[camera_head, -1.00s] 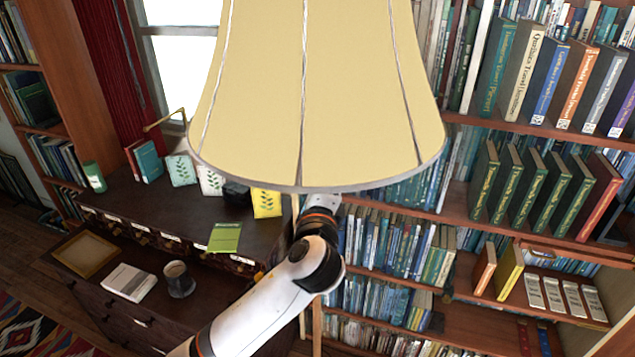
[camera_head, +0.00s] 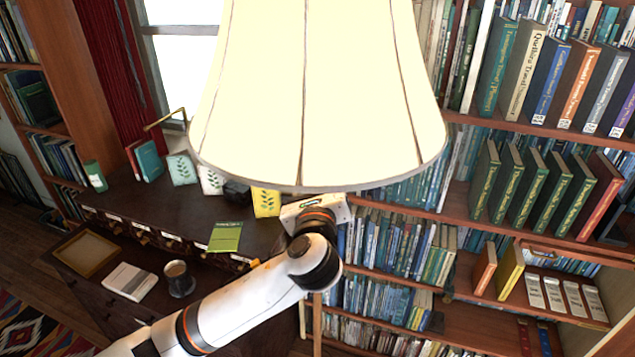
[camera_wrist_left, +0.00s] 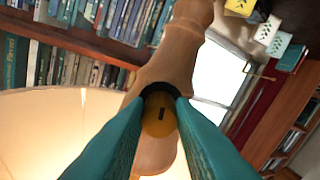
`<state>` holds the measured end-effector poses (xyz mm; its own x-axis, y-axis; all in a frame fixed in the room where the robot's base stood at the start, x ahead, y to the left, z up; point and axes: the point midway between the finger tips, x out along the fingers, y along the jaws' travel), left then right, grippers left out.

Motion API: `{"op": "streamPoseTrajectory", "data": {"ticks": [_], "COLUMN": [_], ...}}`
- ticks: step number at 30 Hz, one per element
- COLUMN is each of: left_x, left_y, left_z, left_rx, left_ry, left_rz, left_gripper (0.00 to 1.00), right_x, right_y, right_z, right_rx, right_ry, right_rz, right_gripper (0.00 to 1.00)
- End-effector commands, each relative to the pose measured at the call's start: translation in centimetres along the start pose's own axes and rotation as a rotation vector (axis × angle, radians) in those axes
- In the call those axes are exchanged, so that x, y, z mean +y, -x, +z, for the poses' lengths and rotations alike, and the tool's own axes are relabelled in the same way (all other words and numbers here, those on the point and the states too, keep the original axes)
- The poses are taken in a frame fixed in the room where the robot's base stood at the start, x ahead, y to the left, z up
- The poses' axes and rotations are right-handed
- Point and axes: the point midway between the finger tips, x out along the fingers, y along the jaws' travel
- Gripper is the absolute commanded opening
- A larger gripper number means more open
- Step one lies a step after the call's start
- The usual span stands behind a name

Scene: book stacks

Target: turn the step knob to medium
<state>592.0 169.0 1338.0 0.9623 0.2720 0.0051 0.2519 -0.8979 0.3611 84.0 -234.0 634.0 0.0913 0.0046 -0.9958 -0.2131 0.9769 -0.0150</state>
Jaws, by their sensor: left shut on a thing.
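A lamp with a large pale shade (camera_head: 318,95) fills the upper middle of the head view, and the shade glows brightly. In the left wrist view the lamp's tan stem (camera_wrist_left: 182,50) runs up the middle. A small rounded brass-yellow step knob (camera_wrist_left: 158,118) with a dark mark sits against it. The teal fingers of my left gripper (camera_wrist_left: 159,98) close on the knob from both sides. In the head view my left gripper (camera_head: 314,208) is just under the shade rim, its fingertips hidden. The knob is hidden there too. My right gripper is not in view.
Behind the lamp a dark desk (camera_head: 150,215) carries cards, a green booklet (camera_head: 226,237), a mug (camera_head: 179,279) and a white book stack (camera_head: 129,281). Bookshelves (camera_head: 480,215) full of books stand close on the right. A window (camera_head: 182,60) is behind the shade.

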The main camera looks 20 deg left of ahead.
Motion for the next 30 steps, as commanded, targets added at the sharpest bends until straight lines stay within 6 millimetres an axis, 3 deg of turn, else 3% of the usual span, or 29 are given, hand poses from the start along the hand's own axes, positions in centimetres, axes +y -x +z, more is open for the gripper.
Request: {"op": "streamPoseTrajectory", "data": {"ticks": [10,25,26,30], "left_x": [-0.06,-0.08,-0.08,-0.07], "left_y": [0.05,0.05,0.05,0.03], "left_z": [0.28,0.33,0.33,0.25], "left_rx": [-0.010,-0.012,-0.012,-0.010], "left_ry": [-0.129,-0.148,-0.147,-0.146], "left_rz": [-0.001,-0.001,-0.001,-0.001], "left_gripper": [0.00,0.00,0.24,0.44], "right_x": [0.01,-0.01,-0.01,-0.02], "right_y": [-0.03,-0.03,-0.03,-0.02], "right_z": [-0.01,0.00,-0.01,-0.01], "right_rx": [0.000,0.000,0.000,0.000], "right_ry": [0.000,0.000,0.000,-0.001], "right_rz": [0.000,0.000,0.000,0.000], "right_gripper": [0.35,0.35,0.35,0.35]}}
